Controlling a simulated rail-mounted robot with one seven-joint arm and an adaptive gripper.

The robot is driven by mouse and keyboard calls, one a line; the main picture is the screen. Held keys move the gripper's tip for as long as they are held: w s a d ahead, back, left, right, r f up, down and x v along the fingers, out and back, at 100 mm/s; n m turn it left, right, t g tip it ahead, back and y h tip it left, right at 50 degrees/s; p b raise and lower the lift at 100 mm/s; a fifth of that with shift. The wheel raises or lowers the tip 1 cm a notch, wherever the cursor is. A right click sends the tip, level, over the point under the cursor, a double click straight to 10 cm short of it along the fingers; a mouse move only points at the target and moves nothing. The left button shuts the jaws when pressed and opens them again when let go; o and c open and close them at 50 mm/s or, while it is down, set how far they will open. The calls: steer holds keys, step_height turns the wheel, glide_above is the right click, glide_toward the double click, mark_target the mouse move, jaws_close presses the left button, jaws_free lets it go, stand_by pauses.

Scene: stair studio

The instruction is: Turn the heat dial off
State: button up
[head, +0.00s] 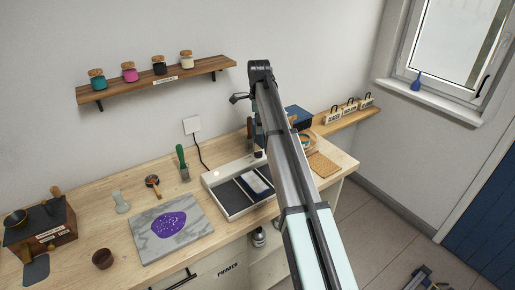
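No heat dial can be made out. A white-framed unit with dark compartments (232,212) sits on the wooden bench, and a black cord runs from near it to a white wall socket (192,125). It may be the heated unit, but I cannot tell. My arm crosses the middle of the view and hides the unit's right part. The dark far end of my arm, where my gripper seems to be (260,72), shows above the bench against the wall. Its fingers are too small and dark to read, and I see nothing held.
The bench holds a grey slab with a purple patch (150,245), a green-handled tool (182,158), a brown cup (102,258) and a wooden box (45,235). A shelf (200,76) with corked jars hangs above. A window (450,50) is at right. Tiled floor (370,240) lies right of the bench.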

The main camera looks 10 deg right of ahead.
mark_target(258, 154)
step_height(258, 154, down, 12)
steer(key=p, duration=0.3)
steer(key=shift+r, duration=0.1)
jaws_close()
